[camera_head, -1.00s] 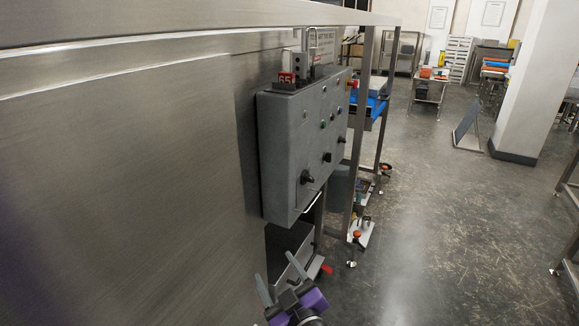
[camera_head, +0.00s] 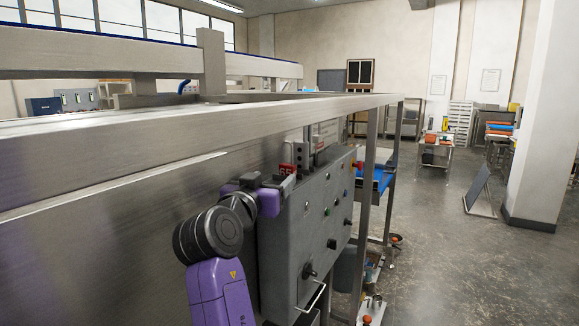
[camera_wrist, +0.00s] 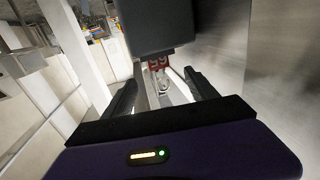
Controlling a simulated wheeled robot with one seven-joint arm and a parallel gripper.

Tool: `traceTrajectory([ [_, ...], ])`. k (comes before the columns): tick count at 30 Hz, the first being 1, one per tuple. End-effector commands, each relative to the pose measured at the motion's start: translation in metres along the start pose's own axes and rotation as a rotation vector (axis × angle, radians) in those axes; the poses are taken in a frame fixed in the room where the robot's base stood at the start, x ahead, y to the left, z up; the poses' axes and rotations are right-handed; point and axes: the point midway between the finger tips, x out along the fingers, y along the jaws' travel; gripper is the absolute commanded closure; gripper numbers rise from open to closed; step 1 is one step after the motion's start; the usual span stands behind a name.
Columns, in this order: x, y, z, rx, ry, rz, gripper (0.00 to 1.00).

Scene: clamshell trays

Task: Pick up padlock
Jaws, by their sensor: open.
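The padlock (camera_head: 287,169) is small and red with a pale number on it. It sits at the top left of the grey control box, in front of a grey metal block. In the wrist view the padlock (camera_wrist: 158,63) appears upside down, with a shiny loop next to its red body. My gripper (camera_head: 279,184) is raised beside the box's upper left edge, close to the padlock. In the wrist view its two dark fingers (camera_wrist: 163,84) are spread, with the padlock seen between their tips. I cannot tell whether the tips reach past it; no grip on it shows.
The control box (camera_head: 318,225) has knobs and buttons and stands close to my gripper. A large steel panel (camera_head: 110,205) and a long top rail (camera_head: 150,128) run along the left. Open floor (camera_head: 430,270) lies to the right.

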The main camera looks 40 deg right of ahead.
Motion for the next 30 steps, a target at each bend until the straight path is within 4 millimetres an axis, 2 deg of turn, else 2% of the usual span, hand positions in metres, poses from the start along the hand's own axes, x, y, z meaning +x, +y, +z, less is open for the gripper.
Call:
traceTrajectory([
  [3,0.004,0.001,-0.008,0.013,-0.008,0.014,0.33],
  [11,0.030,0.002,-0.011,0.014,-0.008,0.015,0.33],
  [17,0.057,0.004,-0.018,0.014,-0.008,0.015,0.33],
  [21,0.073,0.004,-0.015,0.013,-0.008,0.014,0.33],
  [30,0.079,0.004,-0.013,0.014,-0.006,0.013,0.33],
])
